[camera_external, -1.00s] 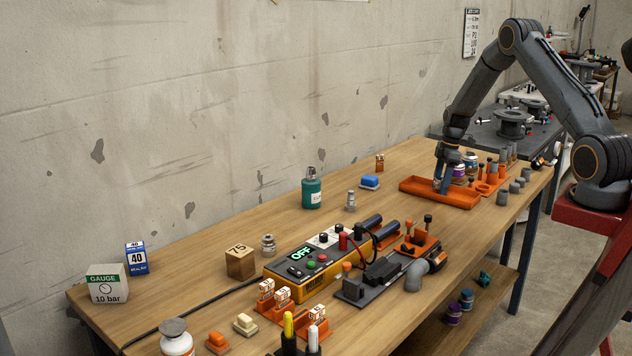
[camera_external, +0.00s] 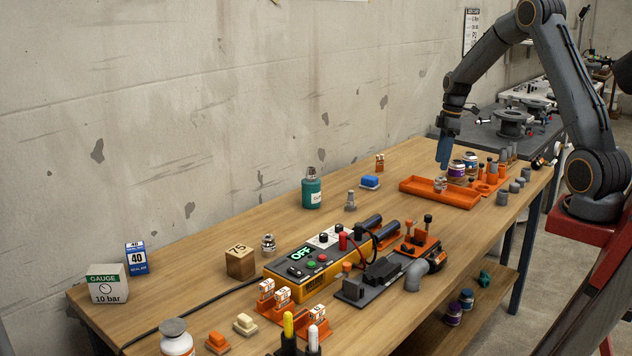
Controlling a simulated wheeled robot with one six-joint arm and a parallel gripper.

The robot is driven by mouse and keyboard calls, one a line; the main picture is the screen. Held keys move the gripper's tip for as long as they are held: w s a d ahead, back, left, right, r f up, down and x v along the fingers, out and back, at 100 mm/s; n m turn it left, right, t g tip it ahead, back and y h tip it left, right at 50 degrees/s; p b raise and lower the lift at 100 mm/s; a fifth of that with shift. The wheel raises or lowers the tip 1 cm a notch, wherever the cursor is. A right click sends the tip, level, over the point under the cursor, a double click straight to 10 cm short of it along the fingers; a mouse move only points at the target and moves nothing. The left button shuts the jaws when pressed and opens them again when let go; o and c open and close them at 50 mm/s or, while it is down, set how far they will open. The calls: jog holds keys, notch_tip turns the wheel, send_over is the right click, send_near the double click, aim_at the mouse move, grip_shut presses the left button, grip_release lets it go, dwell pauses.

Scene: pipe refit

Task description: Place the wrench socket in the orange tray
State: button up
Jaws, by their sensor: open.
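The orange tray (camera_external: 418,190) lies near the far right end of the wooden bench. A small silver, socket-like piece (camera_external: 439,184) stands inside it, towards the back; I take this to be the wrench socket. My gripper (camera_external: 444,163) is open and empty, just above that piece and apart from it. Its blue-grey fingers point down. A second small silver piece (camera_external: 350,201) stands on the bench left of the tray.
Small jars (camera_external: 457,170) stand at the tray's back right, with orange holders and grey pipe pieces beyond. The yellow-black control box (camera_external: 310,268) is nearer the camera.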

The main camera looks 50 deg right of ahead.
jog(key=s+a+m, duration=0.1)
jog(key=s+a, duration=0.1)
jog(key=a, duration=0.5)
jog(key=s+a+m, duration=0.1)
jog(key=s+a, duration=0.2)
jog(key=a, duration=0.3)
jog(key=s+a+f+m+h, duration=0.1)
jog(key=s+a+m, duration=0.4)
jog(key=s+a, duration=0.9)
jog(key=shift+s+a+m, duration=0.3)
jog(key=shift+s+a, duration=0.1)
jog(key=shift+s, duration=0.6)
